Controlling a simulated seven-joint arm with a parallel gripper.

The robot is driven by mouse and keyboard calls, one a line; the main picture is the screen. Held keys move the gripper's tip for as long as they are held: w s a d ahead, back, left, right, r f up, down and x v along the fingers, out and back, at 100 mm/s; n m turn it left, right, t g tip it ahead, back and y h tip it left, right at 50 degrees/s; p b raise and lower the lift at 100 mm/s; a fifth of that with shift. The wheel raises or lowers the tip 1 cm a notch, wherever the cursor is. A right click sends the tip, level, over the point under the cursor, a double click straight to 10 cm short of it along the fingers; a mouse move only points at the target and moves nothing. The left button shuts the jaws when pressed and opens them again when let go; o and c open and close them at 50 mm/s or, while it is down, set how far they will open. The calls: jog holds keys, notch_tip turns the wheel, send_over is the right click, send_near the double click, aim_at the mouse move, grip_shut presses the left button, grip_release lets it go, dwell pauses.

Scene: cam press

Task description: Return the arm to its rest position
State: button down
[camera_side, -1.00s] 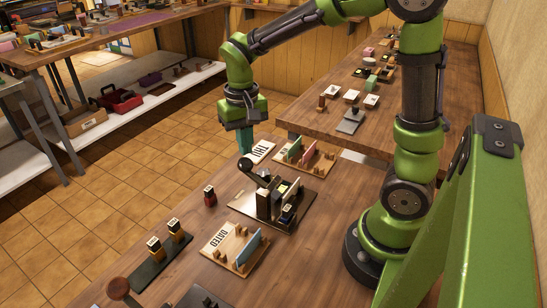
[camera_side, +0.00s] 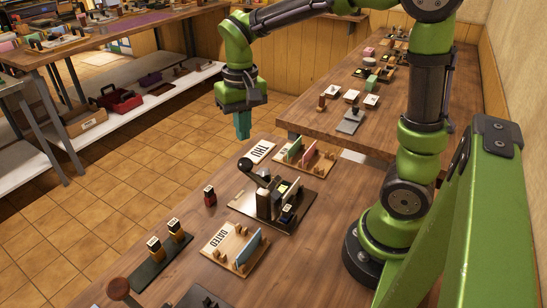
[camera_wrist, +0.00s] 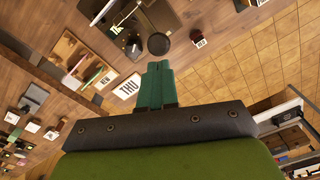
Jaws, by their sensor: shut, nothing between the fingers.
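My gripper (camera_side: 242,125) has teal fingers that point down, pressed together with nothing between them. It hangs in the air past the table's far left edge, above and left of the white THU card (camera_side: 260,152). In the wrist view the shut fingers (camera_wrist: 157,85) show at the middle, beside the THU card (camera_wrist: 127,88). The cam press (camera_side: 272,198), with its black lever and round knob, stands on a dark plate on the table, apart from my gripper. The press shows only partly at the top of the wrist view.
A wooden rack with coloured cards (camera_side: 304,154), a DATED board (camera_side: 234,243), a small red stamp (camera_side: 210,196) and a dark tray with two stamps (camera_side: 163,255) stand on the table. Another wooden table (camera_side: 385,125) lies behind. The air around my gripper is clear.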

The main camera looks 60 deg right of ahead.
jog(key=s+a+r+t+y, duration=0.1)
jog(key=s+r+t, duration=0.1)
jog(key=s, duration=0.3)
jog(key=s+a+r+n+t+y, duration=0.1)
jog(key=s+a+r+t, duration=0.1)
jog(key=s+t, duration=0.3)
jog(key=shift+s+r+n, duration=0.3)
jog(key=shift+s+r, duration=0.15)
jog(key=shift+s, duration=0.1)
